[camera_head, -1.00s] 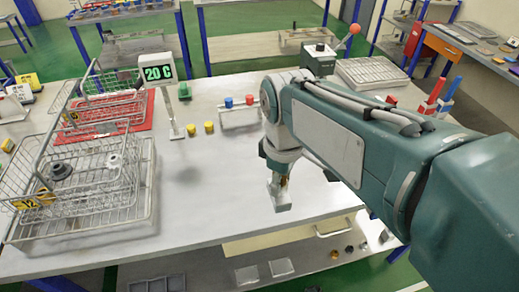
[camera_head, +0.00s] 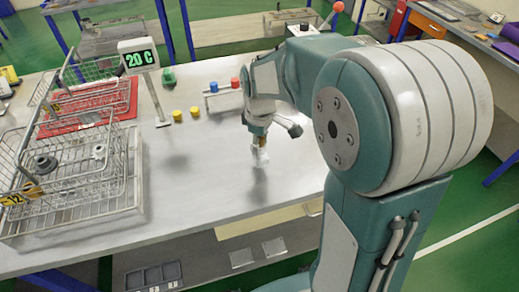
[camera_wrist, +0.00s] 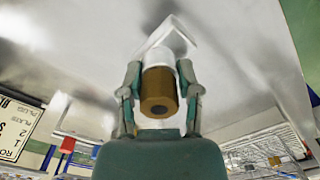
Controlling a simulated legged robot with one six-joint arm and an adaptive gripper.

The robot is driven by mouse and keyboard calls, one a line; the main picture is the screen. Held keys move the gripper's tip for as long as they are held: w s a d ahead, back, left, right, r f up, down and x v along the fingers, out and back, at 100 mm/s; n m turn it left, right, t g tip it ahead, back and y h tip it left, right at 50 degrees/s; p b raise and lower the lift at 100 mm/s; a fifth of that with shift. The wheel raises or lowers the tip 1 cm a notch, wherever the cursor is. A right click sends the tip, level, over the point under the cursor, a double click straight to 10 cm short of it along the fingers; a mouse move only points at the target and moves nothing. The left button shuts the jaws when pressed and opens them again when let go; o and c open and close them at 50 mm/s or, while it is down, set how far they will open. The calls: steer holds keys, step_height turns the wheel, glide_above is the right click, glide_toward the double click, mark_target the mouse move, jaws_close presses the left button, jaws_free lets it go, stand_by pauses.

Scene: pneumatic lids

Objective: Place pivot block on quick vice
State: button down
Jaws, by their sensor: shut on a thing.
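My gripper (camera_head: 259,138) hangs over the front middle of the grey bench. It is shut on a brown cylindrical piece with a white, angular far end, which I take for the pivot block (camera_head: 261,157). In the wrist view the fingers (camera_wrist: 159,78) press on both sides of the block (camera_wrist: 158,95). The block is clear of the wire baskets; whether its white end touches the bench is hard to tell. A grey device with a red-ball lever (camera_head: 301,27) stands at the back right, partly behind my arm. I cannot tell whether it is the quick vice.
Wire baskets (camera_head: 75,203) with round grey parts stand at the left, by a red mat (camera_head: 123,101). A "20 C" display (camera_head: 138,58) stands on a post. Two yellow cylinders (camera_head: 177,114) and a small rack with blue and red pieces (camera_head: 214,88) stand behind. The front middle is clear.

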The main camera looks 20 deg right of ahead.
steer(key=shift+w+f, duration=0.2)
steer(key=shift+f, duration=1.5)
steer(key=shift+f, duration=0.15)
steer(key=shift+c, duration=1.5)
jaws_free()
